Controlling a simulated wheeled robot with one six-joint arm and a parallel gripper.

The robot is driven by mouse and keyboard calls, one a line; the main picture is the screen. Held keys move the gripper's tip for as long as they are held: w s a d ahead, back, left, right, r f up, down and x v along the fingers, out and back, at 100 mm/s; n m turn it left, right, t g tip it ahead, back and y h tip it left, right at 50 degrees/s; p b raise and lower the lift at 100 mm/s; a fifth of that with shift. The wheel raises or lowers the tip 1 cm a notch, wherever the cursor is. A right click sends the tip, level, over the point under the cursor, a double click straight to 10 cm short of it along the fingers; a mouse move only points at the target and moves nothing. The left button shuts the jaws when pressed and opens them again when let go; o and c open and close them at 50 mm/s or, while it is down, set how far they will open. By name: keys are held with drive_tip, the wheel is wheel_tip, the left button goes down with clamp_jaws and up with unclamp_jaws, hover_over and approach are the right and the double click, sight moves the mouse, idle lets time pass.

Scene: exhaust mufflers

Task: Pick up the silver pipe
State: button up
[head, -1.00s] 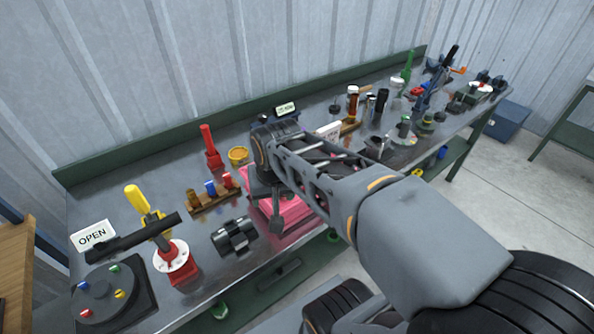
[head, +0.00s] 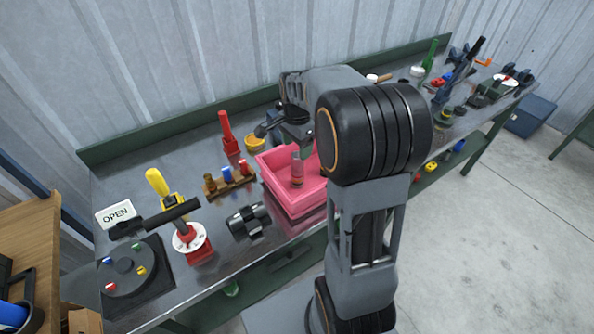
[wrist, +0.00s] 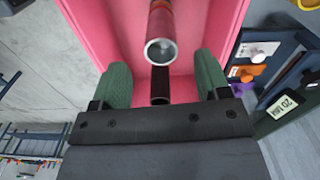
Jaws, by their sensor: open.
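The silver pipe (head: 297,170) stands upright in the pink bin (head: 275,183), with a reddish lower part. In the wrist view its round, open silver end (wrist: 160,51) faces me, with a red-brown body behind it, inside the pink bin (wrist: 92,30). My gripper (wrist: 162,78) is open, with one green finger on each side and the pipe end centred just beyond the fingertips, apart from both. A dark hollow piece (wrist: 160,86) shows between the fingers. In the head view my gripper (head: 286,130) is above the bin's back side, partly hidden by my arm.
Left of the bin are a black clamp-like part (head: 248,221), a wooden holder (head: 229,185) with coloured pegs, a red bottle-shaped item (head: 228,132) and a yellow cup (head: 254,142). Farther left are a yellow-handled tool (head: 160,188) and an OPEN sign (head: 117,215).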

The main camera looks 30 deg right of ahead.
sight(297, 156)
drive_tip(key=shift+f+p, duration=0.55)
drive_tip(key=shift+f, duration=2.7)
drive_tip(key=shift+c, duration=0.5)
drive_tip(key=c, duration=0.9)
drive_tip(key=shift+o, duration=0.2)
drive_tip(key=shift+r, duration=0.1)
